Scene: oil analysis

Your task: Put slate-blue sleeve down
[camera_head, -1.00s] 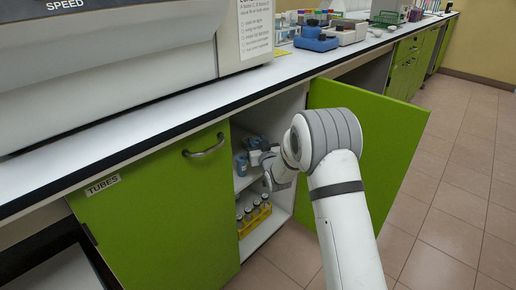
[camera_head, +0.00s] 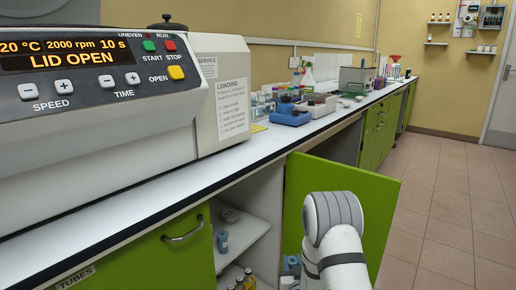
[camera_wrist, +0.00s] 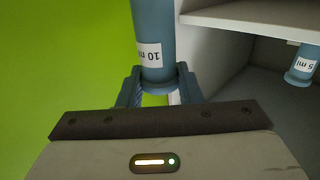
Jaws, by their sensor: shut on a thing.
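My gripper (camera_wrist: 158,76) is shut on a slate-blue sleeve (camera_wrist: 153,25) with a white "10 ml" label, which looks upside down in the wrist view. The sleeve's far end runs out of the top of that view. A second slate-blue sleeve (camera_wrist: 302,66), labelled "5 ml", stands apart from the gripper on the cabinet shelf. It also shows in the head view (camera_head: 222,241). In the head view my gripper (camera_head: 292,263) is low by the open cabinet, mostly hidden behind my arm.
The "TUBES" door (camera_head: 165,255) is at the left. Brown-capped bottles (camera_head: 243,280) are on the lower shelf. A centrifuge (camera_head: 110,90) reading "LID OPEN" and racks (camera_head: 290,113) occupy the white counter (camera_head: 215,172).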

